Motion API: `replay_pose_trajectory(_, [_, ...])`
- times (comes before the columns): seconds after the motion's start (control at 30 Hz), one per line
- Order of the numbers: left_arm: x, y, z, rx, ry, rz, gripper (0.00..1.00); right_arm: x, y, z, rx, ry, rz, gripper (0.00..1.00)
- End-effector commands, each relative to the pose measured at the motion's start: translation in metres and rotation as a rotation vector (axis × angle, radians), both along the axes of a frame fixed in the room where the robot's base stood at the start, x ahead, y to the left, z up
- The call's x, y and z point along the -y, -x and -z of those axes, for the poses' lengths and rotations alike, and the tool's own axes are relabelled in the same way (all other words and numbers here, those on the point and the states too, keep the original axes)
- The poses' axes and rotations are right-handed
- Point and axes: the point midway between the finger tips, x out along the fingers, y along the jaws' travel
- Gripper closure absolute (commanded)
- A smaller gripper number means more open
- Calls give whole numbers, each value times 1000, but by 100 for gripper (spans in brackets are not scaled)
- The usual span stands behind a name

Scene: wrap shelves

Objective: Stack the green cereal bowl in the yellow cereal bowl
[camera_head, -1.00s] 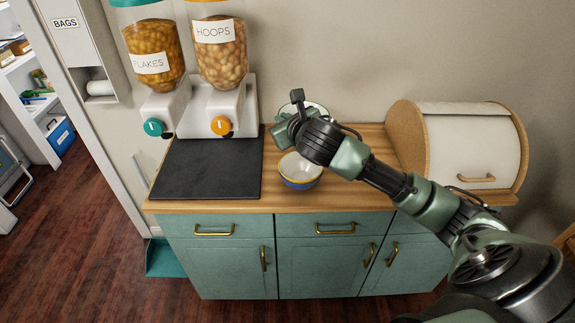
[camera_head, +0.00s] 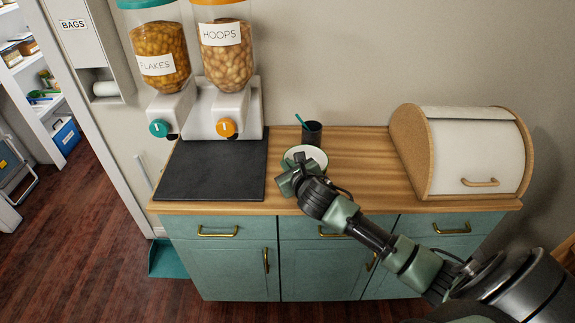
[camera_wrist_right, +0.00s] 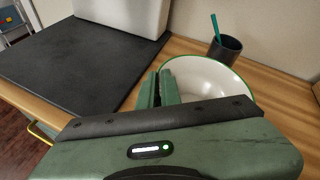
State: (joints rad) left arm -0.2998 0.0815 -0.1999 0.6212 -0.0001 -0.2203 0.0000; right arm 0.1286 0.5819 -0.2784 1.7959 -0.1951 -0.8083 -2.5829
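The green cereal bowl (camera_head: 312,154), white inside with a green rim, is over the spot on the wooden counter where the yellow cereal bowl stood. It also shows in the wrist view (camera_wrist_right: 208,82). My right gripper (camera_head: 288,178) is at its near left side, and its fingers (camera_wrist_right: 162,88) are close together on the bowl's rim. The yellow bowl, blue outside with a yellow band in the earlier frame, is hidden behind the green bowl and my gripper. I cannot tell whether the bowls touch. My left gripper is not in view.
A dark cup (camera_head: 312,133) with a teal utensil stands just behind the bowl. A black mat (camera_head: 212,170) lies to the left, below the cereal dispensers (camera_head: 205,100). A bread box (camera_head: 470,155) stands at the right. Bare counter (camera_head: 365,160) lies between.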

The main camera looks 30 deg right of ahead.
Motion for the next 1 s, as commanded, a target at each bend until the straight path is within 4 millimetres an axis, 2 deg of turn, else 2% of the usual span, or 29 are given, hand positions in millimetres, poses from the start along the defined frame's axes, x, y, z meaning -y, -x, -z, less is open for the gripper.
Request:
replay_pose_trajectory(0.17, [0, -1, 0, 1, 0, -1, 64, 0, 0, -1, 2, 2, 0, 100])
replay_pose_trajectory(0.5, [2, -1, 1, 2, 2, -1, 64, 1, 0, 9, 2, 2, 0, 100])
replay_pose_trajectory(0.6, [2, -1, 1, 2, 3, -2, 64, 0, 0, 10, 0, 0, 1, 73])
replay_pose_trajectory(0.87, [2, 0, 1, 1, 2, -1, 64, 0, 0, 10, 0, 0, 0, 73])
replay_pose_trajectory(1.0, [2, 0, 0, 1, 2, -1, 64, 0, 0, 4, 2, -2, 0, 73])
